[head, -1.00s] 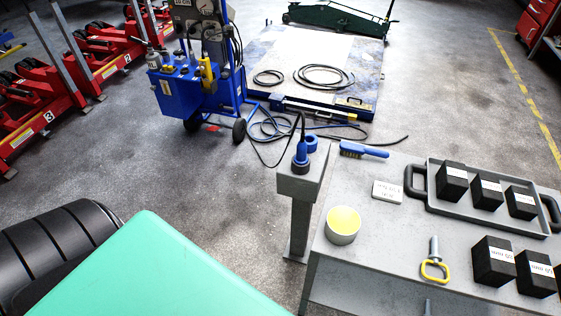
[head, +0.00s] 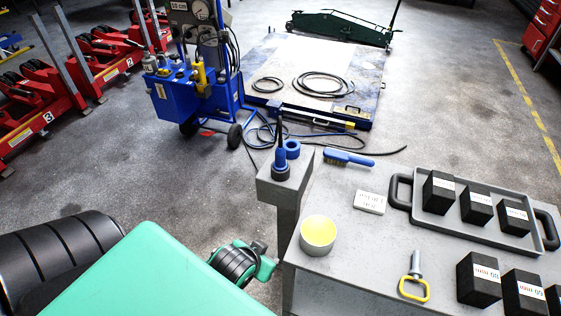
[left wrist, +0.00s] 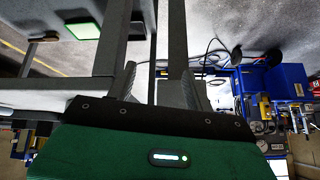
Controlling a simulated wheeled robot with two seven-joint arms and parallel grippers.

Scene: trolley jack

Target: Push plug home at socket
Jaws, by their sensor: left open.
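The blue plug (head: 281,157) stands upright with its black cable at the top of a grey post (head: 264,188) left of the bench. Its dark collar sits in the socket (head: 281,172) on the post's top; I cannot tell how deep it is seated. A blue ring-shaped part (head: 292,149) is just behind it. My left arm's wrist shows low and left of the post in the head view, its fingers not clearly visible there. In the left wrist view my left gripper (left wrist: 158,76) is open, with nothing seen between its fingers up close. My right gripper is out of view.
The grey bench (head: 345,240) holds a yellow-topped tin (head: 318,235), a brush (head: 347,158), a white block (head: 370,202), a yellow-handled pin (head: 414,280) and a tray (head: 404,200) with black blocks. A blue hydraulic unit (head: 205,90) and loose hoses lie behind the post.

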